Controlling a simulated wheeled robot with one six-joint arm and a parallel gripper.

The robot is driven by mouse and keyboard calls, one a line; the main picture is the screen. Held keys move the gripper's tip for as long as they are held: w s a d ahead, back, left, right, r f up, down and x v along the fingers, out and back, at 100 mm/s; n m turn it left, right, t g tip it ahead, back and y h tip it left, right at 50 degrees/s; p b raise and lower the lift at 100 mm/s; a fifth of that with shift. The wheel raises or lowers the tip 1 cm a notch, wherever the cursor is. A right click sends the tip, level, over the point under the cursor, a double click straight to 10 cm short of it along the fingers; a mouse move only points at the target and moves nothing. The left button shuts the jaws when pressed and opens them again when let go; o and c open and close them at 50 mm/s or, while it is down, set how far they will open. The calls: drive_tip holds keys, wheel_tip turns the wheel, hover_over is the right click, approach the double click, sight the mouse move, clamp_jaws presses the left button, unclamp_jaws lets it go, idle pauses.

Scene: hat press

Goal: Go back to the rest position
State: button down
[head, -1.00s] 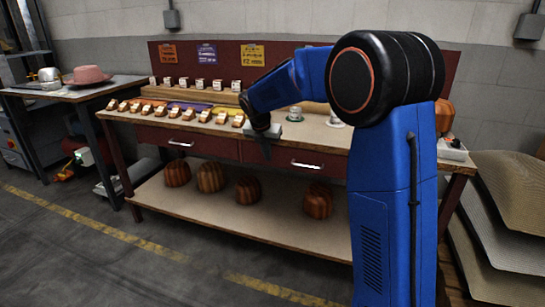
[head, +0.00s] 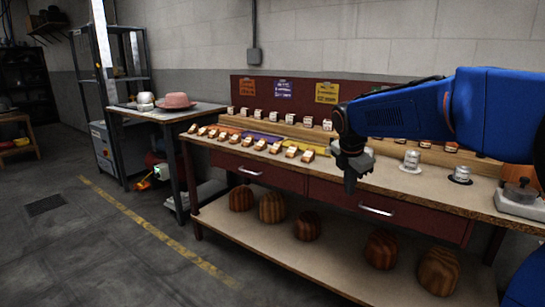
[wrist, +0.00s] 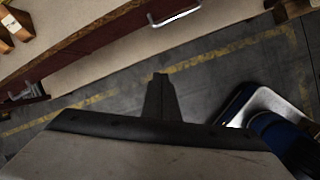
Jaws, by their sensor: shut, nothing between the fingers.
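My gripper (head: 350,183) hangs in front of the workbench's front edge in the head view, pointing down, near the right drawer. In the wrist view its fingers (wrist: 160,80) are together with nothing between them, over the grey floor. My blue arm reaches in from the right of the head view.
The workbench (head: 420,184) holds several small wooden blocks (head: 275,148) and metal weights (head: 411,160). Wooden hat forms (head: 273,208) stand on its lower shelf (head: 300,262). A side table (head: 190,112) with a pink hat (head: 176,101) stands left.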

drive_tip(key=s+d+f+m, duration=0.1)
drive_tip(key=s+f+m, duration=0.2)
drive_tip(key=s+m, duration=0.4)
drive_tip(key=s+d+f+m+y, duration=0.1)
drive_tip(key=s+f+m, duration=0.2)
drive_tip(key=s+m, duration=0.5)
drive_tip(key=s+d+f+m+t+y, duration=0.1)
drive_tip(key=s+f+m, duration=0.2)
drive_tip(key=s, duration=1.8)
drive_tip(key=m, duration=0.4)
drive_tip(key=shift+f+m, duration=0.2)
drive_tip(key=shift+m, duration=0.1)
drive_tip(key=shift+s, duration=0.1)
